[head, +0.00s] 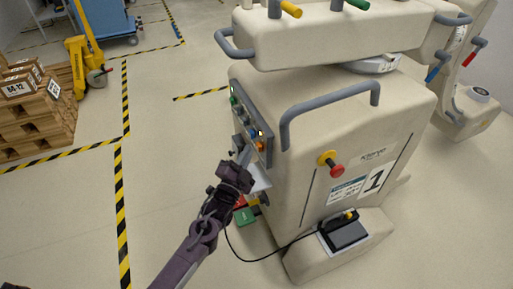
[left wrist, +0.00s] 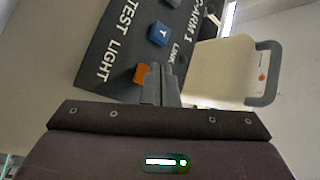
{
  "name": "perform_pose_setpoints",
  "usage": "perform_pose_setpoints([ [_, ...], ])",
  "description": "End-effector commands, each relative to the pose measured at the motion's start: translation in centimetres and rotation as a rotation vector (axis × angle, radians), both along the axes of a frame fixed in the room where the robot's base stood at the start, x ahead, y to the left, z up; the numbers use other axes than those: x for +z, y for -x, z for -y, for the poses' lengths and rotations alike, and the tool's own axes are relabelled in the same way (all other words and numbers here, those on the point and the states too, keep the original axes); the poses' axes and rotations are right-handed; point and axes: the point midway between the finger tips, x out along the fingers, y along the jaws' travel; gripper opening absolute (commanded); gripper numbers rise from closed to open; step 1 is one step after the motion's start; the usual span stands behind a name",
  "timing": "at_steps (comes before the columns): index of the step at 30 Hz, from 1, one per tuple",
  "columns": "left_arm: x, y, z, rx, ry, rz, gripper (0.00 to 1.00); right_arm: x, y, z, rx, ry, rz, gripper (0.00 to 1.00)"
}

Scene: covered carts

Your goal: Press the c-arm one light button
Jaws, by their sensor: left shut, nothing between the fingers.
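The large cream c-arm cart marked 1 (head: 300,190) stands right of centre in the head view. Its dark control panel (head: 252,122) is on the left side. In the left wrist view the panel (left wrist: 120,45) reads C-ARM 1, TEST and LIGHT. An orange button (left wrist: 142,73) sits nearest the word LIGHT, and a blue button (left wrist: 158,33) sits farther up. The orange button also shows in the head view (head: 260,146). My left gripper (head: 245,153) is shut and empty, its tips (left wrist: 160,72) right beside the orange button. I cannot tell whether they touch it.
A red knob on a yellow base (head: 330,163) and a grey handle (head: 330,105) are on the cart. A black cable (head: 255,259) hangs at its base. Pallets with boxes (head: 35,105) stand at the left. Floor between them and the cart is clear.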

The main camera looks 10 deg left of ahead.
Motion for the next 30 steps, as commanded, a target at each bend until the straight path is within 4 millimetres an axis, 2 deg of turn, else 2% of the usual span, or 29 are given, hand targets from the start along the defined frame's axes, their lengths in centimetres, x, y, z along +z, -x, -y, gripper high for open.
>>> perform_pose_setpoints([
  [30, 0.01, -0.65, 1.05, -0.002, 0.001, 0.0, 0.0, -0.28, 0.03, -0.02, 0.0, 0.0, 0.0, 0.59],
])
